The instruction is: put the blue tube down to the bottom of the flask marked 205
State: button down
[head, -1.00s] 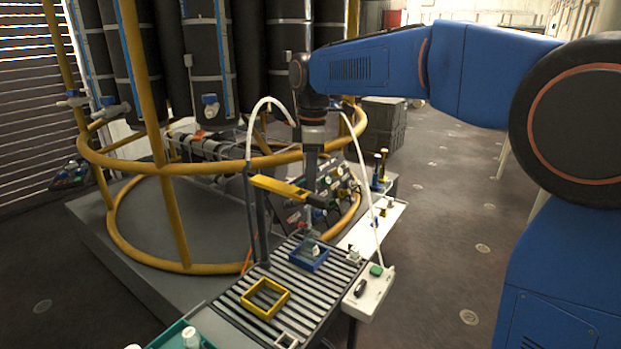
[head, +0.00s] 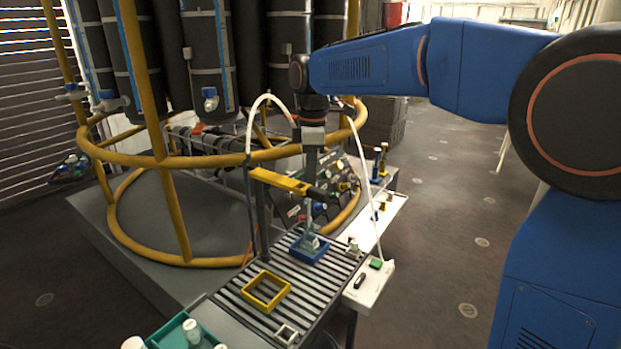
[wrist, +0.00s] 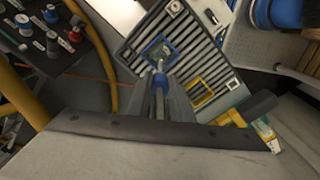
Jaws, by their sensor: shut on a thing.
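My gripper (head: 313,212) points down over the slatted rack and is shut on the blue tube, a thin bluish piece (wrist: 159,97) between the fingers in the wrist view. A small clear and whitish flask (head: 312,243) stands inside the blue square frame (head: 322,257) on the rack, right below my gripper. In the wrist view the blue frame (wrist: 147,50) lies just beyond the fingertips. The tube's lower end is near the flask mouth; I cannot tell whether it is inside. The marking 205 is not legible.
An empty yellow frame (head: 253,297) and a small white frame (head: 287,334) sit nearer on the rack (head: 318,292). A yellow bar (head: 278,180) on a post stands close left of my gripper. A white box (head: 368,286) with a hose is to the right; a green tray (head: 165,338) is nearest.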

jog(key=shift+f, duration=1.75)
jog(key=shift+f, duration=2.25)
jog(key=c, duration=0.9)
grip_release()
jog(key=shift+r, duration=3)
